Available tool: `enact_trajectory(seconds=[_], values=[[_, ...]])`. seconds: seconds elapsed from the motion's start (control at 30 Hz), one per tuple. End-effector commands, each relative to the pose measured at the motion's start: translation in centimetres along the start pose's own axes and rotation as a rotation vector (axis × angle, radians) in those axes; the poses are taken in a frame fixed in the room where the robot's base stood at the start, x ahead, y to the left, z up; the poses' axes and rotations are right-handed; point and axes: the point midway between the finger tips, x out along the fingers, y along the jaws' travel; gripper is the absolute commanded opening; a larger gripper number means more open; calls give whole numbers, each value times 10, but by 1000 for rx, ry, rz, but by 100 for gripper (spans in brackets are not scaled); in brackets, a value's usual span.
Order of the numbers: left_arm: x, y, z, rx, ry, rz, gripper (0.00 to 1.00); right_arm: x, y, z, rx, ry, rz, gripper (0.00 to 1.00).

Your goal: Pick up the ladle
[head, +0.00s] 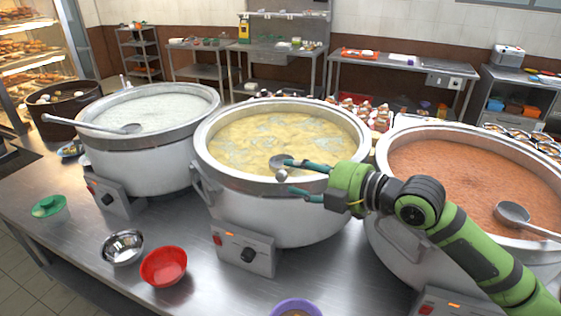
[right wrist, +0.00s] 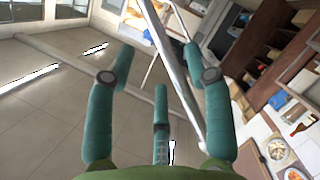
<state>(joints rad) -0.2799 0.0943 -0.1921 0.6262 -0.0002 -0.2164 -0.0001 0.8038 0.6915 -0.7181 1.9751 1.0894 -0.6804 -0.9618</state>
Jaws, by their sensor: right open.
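A metal ladle (head: 279,161) shows its bowl at the front rim of the middle pot (head: 285,221), which holds yellow congee. The rest of it is hidden by my right gripper (head: 289,177), which is at that rim with its teal fingers apart. In the right wrist view, a long metal rod, seemingly the ladle's handle (right wrist: 178,75), runs between the spread fingers of the right gripper (right wrist: 160,60), closer to the right-hand finger. I cannot tell whether they touch. Other ladles rest in the left pot (head: 90,124) and the right pot (head: 512,215). My left gripper is out of view.
The pots stand close together on a steel counter (head: 205,290). In front are a green bowl (head: 50,207), a steel bowl (head: 123,247), a red bowl (head: 163,267) and a purple bowl (head: 296,307). Control boxes (head: 246,250) jut from the pots. Shelves and tables line the back wall.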

Motion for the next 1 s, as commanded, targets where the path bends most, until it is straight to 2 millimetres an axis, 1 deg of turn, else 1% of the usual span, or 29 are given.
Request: enact_trajectory(seconds=[0.03,0.1,0.2,0.27,0.37,0.4,0.5,0.6,0.63,0.67,0.7,0.73,0.77,0.9,1.0], values=[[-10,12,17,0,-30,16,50,6,3,-3,5,2,-1,52],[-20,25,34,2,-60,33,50,15,4,-3,4,1,-2,52],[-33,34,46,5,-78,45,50,30,3,-2,6,1,-3,52],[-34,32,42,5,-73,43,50,39,2,-1,5,1,-1,52],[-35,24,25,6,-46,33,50,47,1,1,3,0,-1,52],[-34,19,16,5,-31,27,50,49,0,2,2,-1,-1,52],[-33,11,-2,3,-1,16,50,50,-1,2,1,-2,-1,52],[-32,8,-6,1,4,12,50,50,-1,2,1,-2,-1,52],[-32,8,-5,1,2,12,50,50,-1,2,1,-2,-1,48],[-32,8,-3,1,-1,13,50,50,-1,2,1,-2,-1,36],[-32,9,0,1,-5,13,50,50,-1,2,1,-2,-1,20],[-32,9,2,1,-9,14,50,50,-1,2,1,-2,-1,8],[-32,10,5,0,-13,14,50,50,-1,2,1,-2,-1,0],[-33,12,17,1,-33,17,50,50,-1,2,1,-1,1,0],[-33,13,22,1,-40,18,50,49,-1,2,1,-1,0,0]])
